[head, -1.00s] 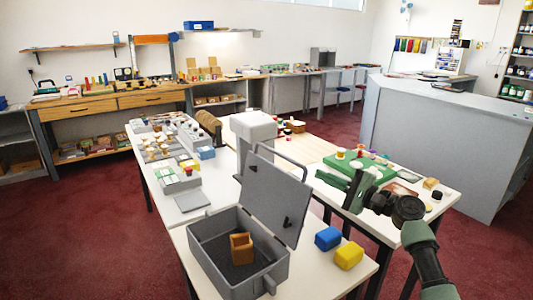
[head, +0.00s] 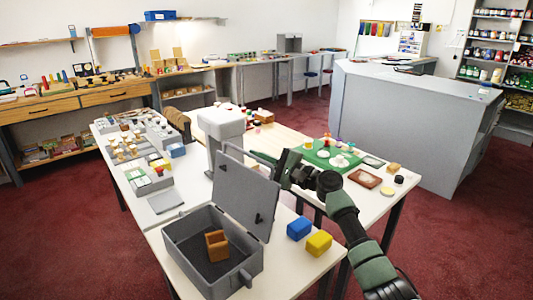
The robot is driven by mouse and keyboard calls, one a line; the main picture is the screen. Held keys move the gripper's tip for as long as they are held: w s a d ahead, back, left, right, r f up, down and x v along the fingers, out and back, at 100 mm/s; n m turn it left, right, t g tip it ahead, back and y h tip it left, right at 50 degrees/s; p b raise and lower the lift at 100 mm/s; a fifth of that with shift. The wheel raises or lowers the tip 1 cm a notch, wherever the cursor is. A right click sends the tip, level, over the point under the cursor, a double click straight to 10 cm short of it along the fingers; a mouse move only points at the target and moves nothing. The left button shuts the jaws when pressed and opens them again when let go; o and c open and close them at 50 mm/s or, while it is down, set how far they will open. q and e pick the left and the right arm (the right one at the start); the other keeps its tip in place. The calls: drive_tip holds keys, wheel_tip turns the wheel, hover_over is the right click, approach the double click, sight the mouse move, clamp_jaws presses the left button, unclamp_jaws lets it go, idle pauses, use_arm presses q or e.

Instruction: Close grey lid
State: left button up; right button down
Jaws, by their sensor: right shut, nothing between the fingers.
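A grey case (head: 190,271) stands on the white table with its grey lid (head: 243,196) hinged open and raised, tilted back. A small orange-brown box (head: 217,245) sits inside the case. My right gripper (head: 256,157) is shut and empty, pointing left at the upper right edge of the lid. Its fingers are partly lost against the lid and the green mat behind, so I cannot tell whether they touch the lid. My left gripper is not in view.
A blue block (head: 299,228) and a yellow block (head: 319,243) lie right of the case. A grey pillar-like device (head: 222,125) stands close behind the lid. A green mat (head: 322,157) with small items lies behind my right gripper.

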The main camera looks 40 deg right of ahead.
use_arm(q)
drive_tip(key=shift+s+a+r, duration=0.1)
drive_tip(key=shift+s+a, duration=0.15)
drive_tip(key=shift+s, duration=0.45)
use_arm(e)
drive_tip(key=shift+a, duration=0.25)
